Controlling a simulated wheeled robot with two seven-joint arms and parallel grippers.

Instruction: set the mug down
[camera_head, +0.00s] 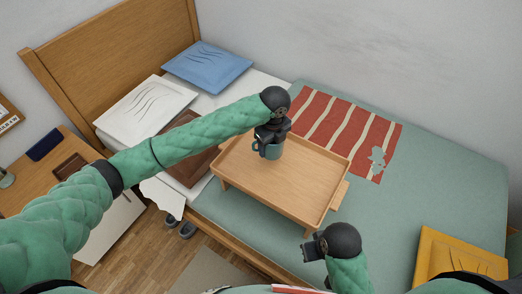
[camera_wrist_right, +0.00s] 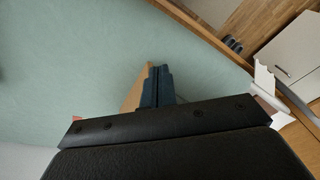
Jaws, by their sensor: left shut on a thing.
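A grey-teal mug (camera_head: 274,151) is upright over the far left part of the wooden bed tray (camera_head: 265,190). Its handle points left. My left gripper (camera_head: 271,138) comes down from above and is shut on the mug, hiding part of its rim. I cannot tell whether the mug's base touches the tray. My right gripper (camera_head: 308,250) is low in the head view, in front of the tray and apart from it. In the right wrist view its dark fingers (camera_wrist_right: 158,86) are together with nothing seen between them.
The tray stands on a bed with a green cover (camera_head: 450,180). A red striped cloth (camera_head: 345,130) lies behind it, a brown cushion (camera_head: 190,150) to its left, a yellow cushion (camera_head: 455,255) at lower right. The tray's middle and front are bare.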

